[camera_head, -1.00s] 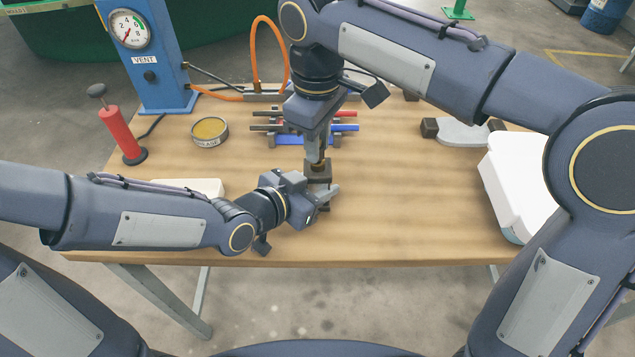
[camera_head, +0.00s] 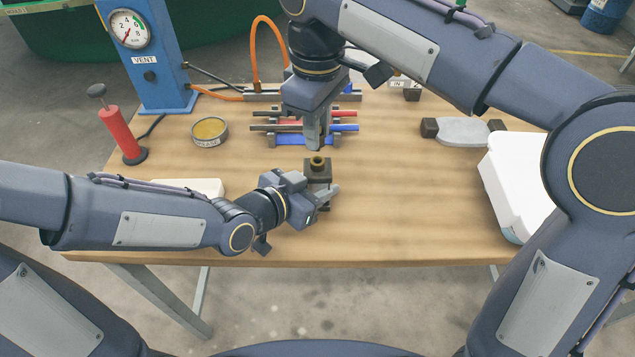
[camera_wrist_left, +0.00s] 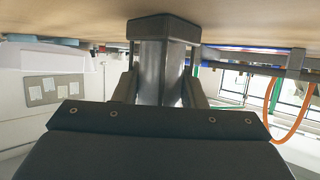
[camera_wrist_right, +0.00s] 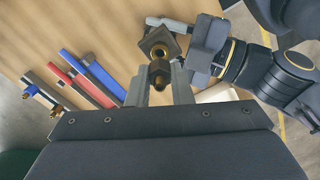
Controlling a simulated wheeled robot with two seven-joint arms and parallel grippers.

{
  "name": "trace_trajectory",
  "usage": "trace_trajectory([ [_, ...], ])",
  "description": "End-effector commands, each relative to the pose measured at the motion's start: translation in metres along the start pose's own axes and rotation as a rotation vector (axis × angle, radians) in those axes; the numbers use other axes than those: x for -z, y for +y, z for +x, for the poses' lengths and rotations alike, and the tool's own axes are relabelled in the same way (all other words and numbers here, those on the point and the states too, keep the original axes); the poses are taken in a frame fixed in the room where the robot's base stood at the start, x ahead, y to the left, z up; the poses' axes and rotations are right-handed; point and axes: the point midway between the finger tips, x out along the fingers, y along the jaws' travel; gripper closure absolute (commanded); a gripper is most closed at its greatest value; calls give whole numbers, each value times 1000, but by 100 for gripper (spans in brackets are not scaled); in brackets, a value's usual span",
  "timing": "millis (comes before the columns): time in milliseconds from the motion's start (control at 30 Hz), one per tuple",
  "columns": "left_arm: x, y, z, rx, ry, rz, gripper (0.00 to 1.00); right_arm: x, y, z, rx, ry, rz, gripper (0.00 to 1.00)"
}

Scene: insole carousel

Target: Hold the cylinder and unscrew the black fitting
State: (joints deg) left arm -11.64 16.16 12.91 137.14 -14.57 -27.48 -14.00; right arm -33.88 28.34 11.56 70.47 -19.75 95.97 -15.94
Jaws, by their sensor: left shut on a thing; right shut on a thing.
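The cylinder stands upright near the table's middle, its dark square end block (camera_head: 318,173) on top with a brass-rimmed opening. My left gripper (camera_head: 326,196) is shut on the grey cylinder body, which shows between its fingers in the left wrist view (camera_wrist_left: 164,75). My right gripper (camera_head: 318,143) is above the cylinder and is shut on the black fitting (camera_wrist_right: 160,72), seen between its fingertips in the right wrist view. The fitting is hidden in the head view. It appears clear of the brass opening (camera_wrist_right: 160,50).
Red and blue bars (camera_head: 345,128) lie in a rack behind the cylinder. A round tin (camera_head: 209,132), a red hand pump (camera_head: 120,132) and a blue gauge post (camera_head: 155,65) stand at left. A white bin (camera_head: 510,190) is at right.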

Motion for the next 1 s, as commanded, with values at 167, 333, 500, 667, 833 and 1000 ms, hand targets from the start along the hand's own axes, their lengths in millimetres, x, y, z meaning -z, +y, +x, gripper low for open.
trace_trajectory([
  [167,0,0,0,-1,-1,0,97,0,0,-1,0,0,-1,100],
  [333,0,0,0,-1,-1,0,97,0,0,-1,0,0,-1,100],
  [500,0,0,0,-1,-1,0,97,1,0,-10,-1,2,-1,100],
  [667,0,0,0,-1,-1,0,97,1,0,-23,-1,2,-2,100],
  [833,0,0,0,-1,-1,0,97,1,0,-37,-1,3,-1,100],
  [1000,0,0,0,0,-1,0,97,0,0,-51,-1,2,-1,100],
])
